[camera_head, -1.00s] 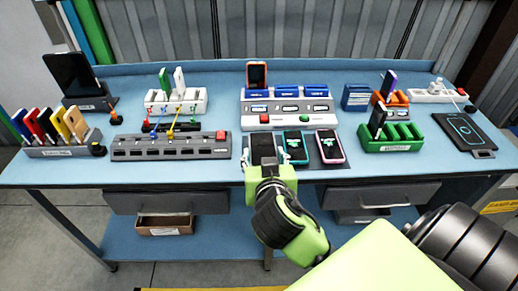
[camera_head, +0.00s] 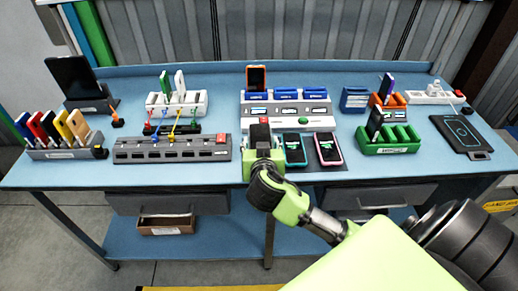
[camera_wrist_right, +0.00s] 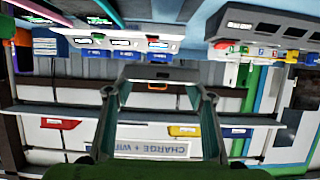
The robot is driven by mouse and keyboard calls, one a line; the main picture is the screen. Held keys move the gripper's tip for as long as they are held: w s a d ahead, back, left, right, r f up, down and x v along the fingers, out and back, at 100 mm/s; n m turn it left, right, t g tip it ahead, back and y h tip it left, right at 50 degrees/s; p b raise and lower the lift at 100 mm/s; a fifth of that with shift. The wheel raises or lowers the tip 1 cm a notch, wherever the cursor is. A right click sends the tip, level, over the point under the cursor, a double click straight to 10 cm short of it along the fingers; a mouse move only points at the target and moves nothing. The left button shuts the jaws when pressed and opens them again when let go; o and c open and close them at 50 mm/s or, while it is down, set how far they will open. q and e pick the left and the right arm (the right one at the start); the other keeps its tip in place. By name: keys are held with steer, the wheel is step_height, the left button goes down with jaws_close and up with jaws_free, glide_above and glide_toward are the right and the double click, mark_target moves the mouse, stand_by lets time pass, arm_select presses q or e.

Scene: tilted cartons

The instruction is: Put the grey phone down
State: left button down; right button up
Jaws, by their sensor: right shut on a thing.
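My right gripper (camera_head: 262,156) is in front of the grey-white charging station (camera_head: 306,110), at the middle of the bench. It is shut on the grey phone (camera_head: 260,136), whose dark upper part shows just beyond the gripper. The rest of the phone is hidden by the gripper. In the right wrist view the two fingers close on a grey edge of the phone (camera_wrist_right: 160,74). I cannot tell whether the phone touches the station or the bench. My left gripper is not in view.
A teal phone (camera_head: 295,148) and a pink-edged phone (camera_head: 328,148) lie on a dark mat right of the gripper. An orange phone (camera_head: 256,78) stands in the station. A grey slotted rack (camera_head: 170,149) is at left, a green holder (camera_head: 390,141) at right.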

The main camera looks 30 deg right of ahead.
steer(key=w+f, duration=0.1)
steer(key=w+d+f, duration=0.1)
steer(key=f, duration=0.1)
steer(key=w+f, duration=0.1)
steer(key=f, duration=0.1)
steer(key=shift+w+d+p, duration=0.25)
steer(key=shift+d+p, duration=0.15)
steer(key=f, duration=0.1)
steer(key=f+p, duration=0.1)
steer(key=shift+w+d+f, duration=0.1)
steer(key=shift+w+f, duration=0.2)
steer(key=shift+f, duration=0.35)
steer(key=shift+f, duration=0.1)
steer(key=o, duration=1.2)
steer(key=shift+o, duration=0.2)
steer(key=shift+f, duration=0.1)
